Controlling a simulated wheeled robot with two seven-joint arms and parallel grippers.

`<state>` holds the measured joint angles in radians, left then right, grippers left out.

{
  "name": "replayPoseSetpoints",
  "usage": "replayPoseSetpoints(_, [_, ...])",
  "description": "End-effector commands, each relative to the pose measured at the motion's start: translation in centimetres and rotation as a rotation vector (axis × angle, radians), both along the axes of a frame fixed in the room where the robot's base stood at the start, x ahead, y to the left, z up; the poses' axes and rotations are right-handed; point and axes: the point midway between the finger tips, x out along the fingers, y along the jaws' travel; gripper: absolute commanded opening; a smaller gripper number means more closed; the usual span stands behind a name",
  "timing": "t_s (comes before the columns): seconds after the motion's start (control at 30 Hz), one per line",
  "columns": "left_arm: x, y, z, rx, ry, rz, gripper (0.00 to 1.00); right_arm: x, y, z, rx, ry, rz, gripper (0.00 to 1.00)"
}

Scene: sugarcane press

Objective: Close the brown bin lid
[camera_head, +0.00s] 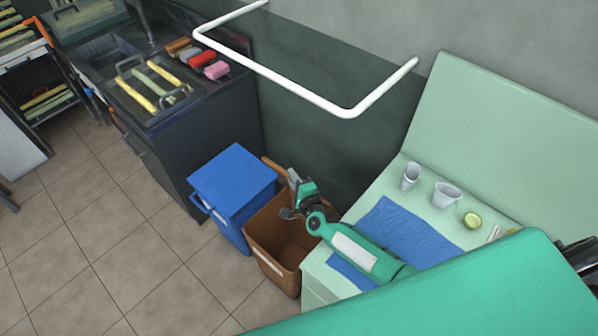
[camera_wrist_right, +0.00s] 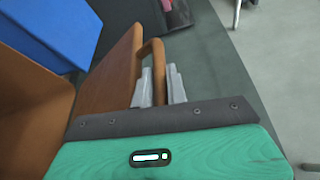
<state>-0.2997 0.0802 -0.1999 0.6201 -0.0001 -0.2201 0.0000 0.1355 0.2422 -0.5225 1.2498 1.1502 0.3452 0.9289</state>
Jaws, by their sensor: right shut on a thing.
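The brown bin (camera_head: 278,264) stands on the floor beside the blue bin, and its mouth is open. Its brown lid stands raised at the back; in the head view only a narrow strip of the lid (camera_head: 274,168) shows behind my arm. In the right wrist view the lid (camera_wrist_right: 117,75) is a tilted brown panel with a loop handle (camera_wrist_right: 153,50). My right gripper (camera_head: 291,176) is over the bin's back edge; in the wrist view its grey fingers (camera_wrist_right: 162,84) are shut on the handle. My left gripper is not in view.
The blue bin (camera_head: 233,180) with a shut lid is just left of the brown bin. A pale green table (camera_head: 316,283) with cups and a blue cloth stands close on the right. A white rail (camera_head: 275,76) juts from the wall above.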

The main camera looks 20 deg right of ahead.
Motion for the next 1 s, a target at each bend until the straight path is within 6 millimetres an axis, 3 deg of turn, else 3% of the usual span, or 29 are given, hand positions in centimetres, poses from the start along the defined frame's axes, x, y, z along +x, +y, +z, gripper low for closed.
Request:
replayPoseSetpoints(0.43, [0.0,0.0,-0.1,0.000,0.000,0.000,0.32,-0.2,0.3,-0.2,-0.009,-0.004,0.000,0.00])
replayPoseSetpoints(0.47, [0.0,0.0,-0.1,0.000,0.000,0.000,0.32,-0.2,0.3,-0.2,-0.009,-0.004,0.000,0.16])
replayPoseSetpoints(0.57, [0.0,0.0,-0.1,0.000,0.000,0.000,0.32,-0.2,0.3,-0.2,-0.009,-0.004,0.000,0.36])
replayPoseSetpoints(1.0, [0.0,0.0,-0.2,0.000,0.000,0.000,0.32,-1.1,0.1,-0.3,-0.008,-0.002,-0.001,0.36])
